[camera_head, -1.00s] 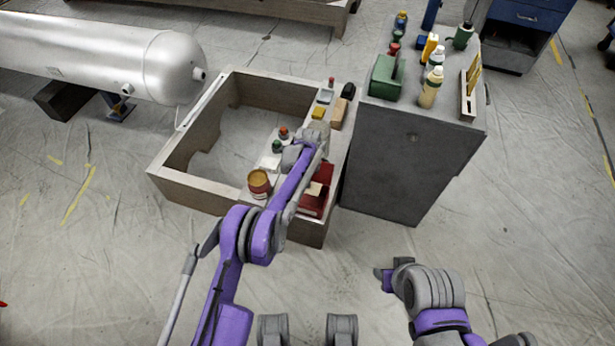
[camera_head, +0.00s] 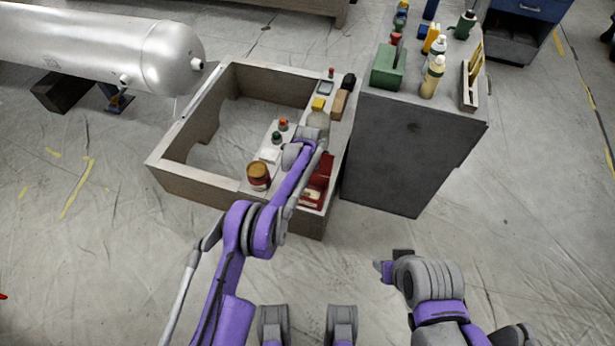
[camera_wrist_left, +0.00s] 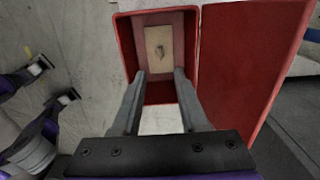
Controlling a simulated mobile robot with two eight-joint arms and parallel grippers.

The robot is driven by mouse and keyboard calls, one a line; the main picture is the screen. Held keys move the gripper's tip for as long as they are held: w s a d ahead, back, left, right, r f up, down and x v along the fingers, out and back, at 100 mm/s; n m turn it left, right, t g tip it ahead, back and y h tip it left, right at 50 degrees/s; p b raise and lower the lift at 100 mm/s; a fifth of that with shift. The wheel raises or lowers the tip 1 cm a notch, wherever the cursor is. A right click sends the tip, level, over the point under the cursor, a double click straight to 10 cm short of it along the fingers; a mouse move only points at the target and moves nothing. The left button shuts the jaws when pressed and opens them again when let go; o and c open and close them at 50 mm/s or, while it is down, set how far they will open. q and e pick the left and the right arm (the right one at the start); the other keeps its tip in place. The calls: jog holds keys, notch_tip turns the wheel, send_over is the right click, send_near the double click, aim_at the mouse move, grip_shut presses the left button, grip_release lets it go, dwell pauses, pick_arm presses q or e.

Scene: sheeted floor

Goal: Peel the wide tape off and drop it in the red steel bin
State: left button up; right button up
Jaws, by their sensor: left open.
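The red steel bin (camera_head: 319,181) stands at the near right of the wooden frame, partly behind my left arm in the head view. In the left wrist view I look down into the bin (camera_wrist_left: 125,45). A flat tan rectangle (camera_wrist_left: 158,38) with a small dark mark lies inside. It may be the wide tape, but I cannot tell for sure. My left gripper (camera_wrist_left: 160,75) is open over the bin, its two fingers apart with nothing between them. Its fingers are hidden by the arm in the head view. My right arm (camera_head: 432,280) is folded low at the right; its fingers are not clear.
The wooden frame (camera_head: 200,193) carries a brown jar (camera_head: 258,177), a yellow block (camera_head: 318,104) and other small items. A grey cabinet (camera_head: 410,150) with bottles and a green box (camera_head: 389,67) on top stands close on the right. The floor in front is free.

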pick_arm(q)
notch_tip(320, 180, up, 11)
jog(key=p, duration=0.1)
jog(key=shift+p, duration=0.35)
